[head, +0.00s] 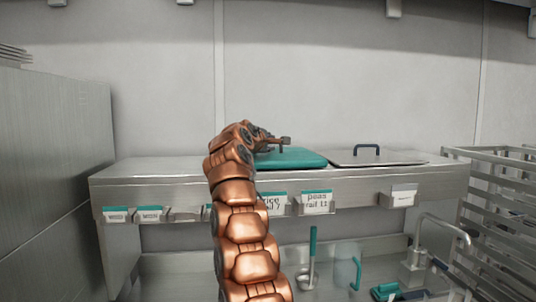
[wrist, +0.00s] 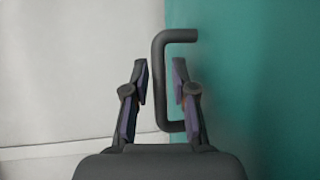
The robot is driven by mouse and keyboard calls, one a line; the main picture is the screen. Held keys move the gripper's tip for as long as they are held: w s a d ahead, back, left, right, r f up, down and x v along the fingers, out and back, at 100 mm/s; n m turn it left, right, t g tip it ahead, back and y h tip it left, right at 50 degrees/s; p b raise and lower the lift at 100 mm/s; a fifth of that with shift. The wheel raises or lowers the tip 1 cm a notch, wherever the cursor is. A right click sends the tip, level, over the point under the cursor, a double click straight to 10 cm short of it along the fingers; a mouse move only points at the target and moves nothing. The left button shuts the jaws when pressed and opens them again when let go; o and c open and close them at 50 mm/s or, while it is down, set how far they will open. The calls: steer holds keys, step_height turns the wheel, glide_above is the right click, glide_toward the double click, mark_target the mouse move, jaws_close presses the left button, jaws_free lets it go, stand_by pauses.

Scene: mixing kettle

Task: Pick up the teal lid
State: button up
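The teal lid (head: 300,159) lies flat on the steel shelf, partly hidden behind my copper arm in the head view. In the wrist view the lid (wrist: 260,90) fills the right side. Its dark bracket-shaped handle (wrist: 158,90) stands between the two fingers of my gripper (wrist: 160,68). The fingers are open, with a gap visible on each side of the handle's long bar. In the head view my gripper (head: 274,140) is over the lid, small and partly hidden by the arm.
A grey lid (head: 380,158) with a dark blue handle lies right of the teal lid on the steel shelf (head: 150,177). Label holders line the shelf front. A faucet (head: 445,225) and teal-handled tools stand below. A wire rack (head: 500,200) is at right.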

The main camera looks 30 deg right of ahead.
steer(key=shift+w+d, duration=0.1)
jaws_close()
steer(key=shift+f, duration=0.1)
stand_by(0.6)
